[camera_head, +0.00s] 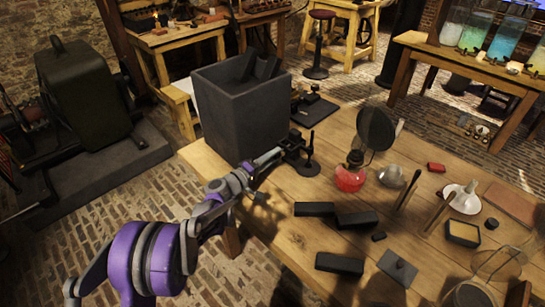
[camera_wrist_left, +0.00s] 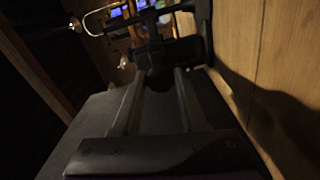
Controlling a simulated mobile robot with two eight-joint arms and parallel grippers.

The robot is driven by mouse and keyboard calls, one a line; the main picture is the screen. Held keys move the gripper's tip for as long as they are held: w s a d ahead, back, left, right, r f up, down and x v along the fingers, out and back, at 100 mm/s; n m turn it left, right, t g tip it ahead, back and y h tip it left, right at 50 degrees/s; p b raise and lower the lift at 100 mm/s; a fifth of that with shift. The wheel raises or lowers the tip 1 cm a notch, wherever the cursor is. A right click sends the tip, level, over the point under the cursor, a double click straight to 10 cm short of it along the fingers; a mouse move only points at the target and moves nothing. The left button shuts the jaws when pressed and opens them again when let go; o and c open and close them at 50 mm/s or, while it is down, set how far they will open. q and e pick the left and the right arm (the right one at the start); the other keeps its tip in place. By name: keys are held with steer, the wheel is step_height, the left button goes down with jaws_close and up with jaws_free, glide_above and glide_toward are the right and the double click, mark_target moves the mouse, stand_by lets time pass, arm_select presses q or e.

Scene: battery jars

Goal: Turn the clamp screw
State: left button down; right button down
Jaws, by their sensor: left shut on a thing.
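A small dark clamp stand (camera_head: 309,150) with a thin upright post and a round base stands near the left edge of the wooden table, in front of the big grey box. My left gripper (camera_head: 284,150) reaches in level from the left and is shut on the clamp's screw part; the exact contact is small and dark in the head view. In the left wrist view, the two fingers of my left gripper (camera_wrist_left: 158,95) run up to a dark rounded knob on the clamp (camera_wrist_left: 175,52). The screw's turn angle cannot be told. My right gripper is not in view.
The tall grey box (camera_head: 240,118) stands close behind my left gripper. A red-based lamp (camera_head: 350,178) with a dark round disc is to the right. Black blocks (camera_head: 356,220) lie in front on the table (camera_head: 290,235). Glass jars (camera_head: 475,30) stand on a far bench.

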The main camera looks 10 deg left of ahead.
arm_select(q)
steer(key=m, duration=0.5)
steer(key=shift+f, duration=0.1)
steer(key=shift+m, duration=0.4)
steer(key=shift+c, duration=2.2)
jaws_free()
steer(key=v, duration=1.1)
